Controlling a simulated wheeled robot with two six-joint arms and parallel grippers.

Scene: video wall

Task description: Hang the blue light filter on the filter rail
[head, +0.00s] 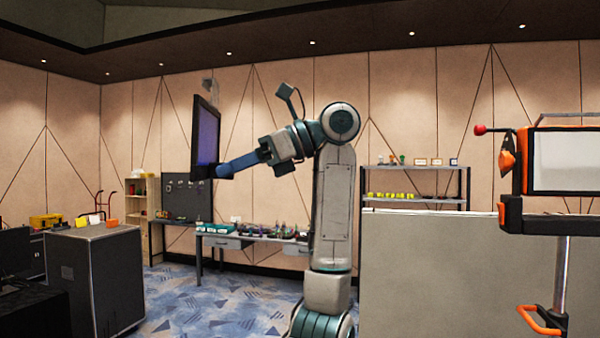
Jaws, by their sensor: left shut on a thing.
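I cannot pick out the filter rail with certainty. My right gripper is not in view.
An orange and black framed white panel (566,161) on a pole stands at the right, with a red-knobbed bar. A pale partition (440,270) is beside it. A workbench (255,238), shelf (415,185) and dark case (95,275) stand farther off. Patterned floor (215,305) is open between.

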